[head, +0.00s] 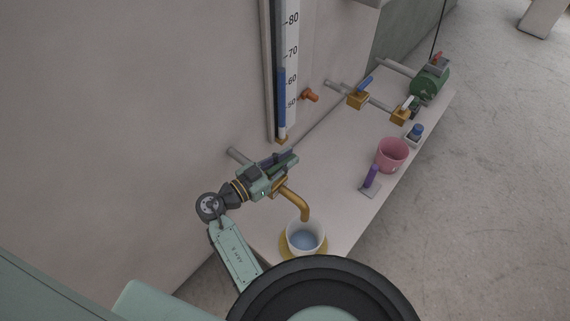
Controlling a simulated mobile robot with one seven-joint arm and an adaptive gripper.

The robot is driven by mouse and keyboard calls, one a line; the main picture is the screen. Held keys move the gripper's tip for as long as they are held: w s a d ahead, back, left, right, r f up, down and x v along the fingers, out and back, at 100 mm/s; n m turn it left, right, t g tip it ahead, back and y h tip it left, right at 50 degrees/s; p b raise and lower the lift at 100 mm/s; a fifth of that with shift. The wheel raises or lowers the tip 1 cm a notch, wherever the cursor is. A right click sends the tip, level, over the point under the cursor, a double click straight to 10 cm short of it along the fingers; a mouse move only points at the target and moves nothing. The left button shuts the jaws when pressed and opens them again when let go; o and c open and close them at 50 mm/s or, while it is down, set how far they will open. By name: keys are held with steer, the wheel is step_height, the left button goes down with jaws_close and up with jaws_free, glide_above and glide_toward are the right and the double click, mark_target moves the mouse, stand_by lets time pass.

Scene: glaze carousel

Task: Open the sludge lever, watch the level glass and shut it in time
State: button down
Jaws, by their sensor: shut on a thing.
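The level glass (281,95) is a tall tube on the wall beside a numbered scale (291,60). Its blue column tops out between the 60 and 70 marks. My gripper (287,163) is shut at the tap below the glass, on a purple lever (272,160) that the fingers largely hide. The lever's exact angle cannot be told. A brass spout (299,199) curves down from this tap over a white cup (291,238). The cup has bluish contents and stands on a yellow disc (286,251). No stream is clearly visible.
An orange knob (311,95) sits on the wall. A blue-handled brass valve (357,99), a white-handled brass valve (399,115) and a green pump (430,82) are farther back. A pink pot (391,156) and a purple-handled tool (371,178) stand near the shelf's right edge.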

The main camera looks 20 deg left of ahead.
mark_target(267, 173)
steer(key=shift+s+d+m+h, duration=0.1)
steer(key=shift+d+m+h, duration=0.05)
steer(key=shift+m+h, duration=0.2)
steer(key=c, duration=1.6)
jaws_free()
steer(key=shift+o, duration=0.2)
steer(key=shift+s, duration=0.1)
steer(key=v, duration=1.2)
steer(key=shift+r, duration=0.2)
steer(key=shift+c, duration=0.2)
